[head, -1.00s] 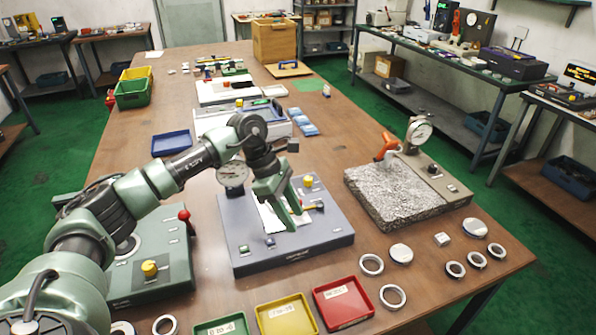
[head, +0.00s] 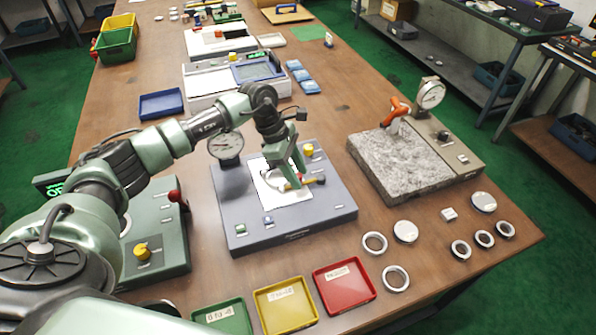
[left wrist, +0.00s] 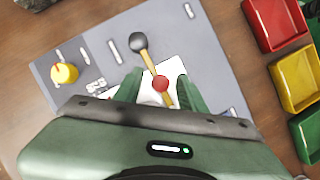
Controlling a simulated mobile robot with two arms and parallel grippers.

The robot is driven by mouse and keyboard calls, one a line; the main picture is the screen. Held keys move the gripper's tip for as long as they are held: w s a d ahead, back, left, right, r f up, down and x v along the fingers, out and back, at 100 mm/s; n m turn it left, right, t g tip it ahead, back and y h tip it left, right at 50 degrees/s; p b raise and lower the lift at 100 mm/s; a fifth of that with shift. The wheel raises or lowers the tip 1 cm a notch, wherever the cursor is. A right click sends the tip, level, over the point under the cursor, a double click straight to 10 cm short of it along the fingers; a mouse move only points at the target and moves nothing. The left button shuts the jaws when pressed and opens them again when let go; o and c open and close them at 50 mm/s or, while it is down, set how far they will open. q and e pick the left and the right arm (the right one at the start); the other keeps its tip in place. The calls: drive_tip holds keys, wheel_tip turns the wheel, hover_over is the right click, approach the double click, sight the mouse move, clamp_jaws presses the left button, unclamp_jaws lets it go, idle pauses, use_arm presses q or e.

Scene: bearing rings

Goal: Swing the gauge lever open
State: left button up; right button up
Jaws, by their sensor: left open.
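The gauge lever (head: 309,182) is a yellow rod with a dark ball knob, on the grey-blue gauge fixture (head: 300,228). In the left wrist view the lever (left wrist: 150,62) shows its black knob at the far end and a red hub nearer me. A round dial gauge (head: 226,145) stands at the fixture's left back. My left gripper (head: 296,181) is open over the fixture beside the lever. In the left wrist view its green fingers (left wrist: 158,88) stand on either side of the lever's rod. Contact with the rod cannot be told. My right gripper is not in view.
Green (head: 226,318), yellow (head: 286,305) and red (head: 343,287) trays lie in front of the fixture. A granite block (head: 400,165) with another dial stands to the right. Several metal rings lie front right. A green box with a red-knobbed lever (head: 176,194) stands left.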

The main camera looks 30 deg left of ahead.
use_arm(q)
drive_tip(key=shift+d+f, duration=0.15)
drive_tip(key=shift+f, duration=0.2)
clamp_jaws()
idle(1.2)
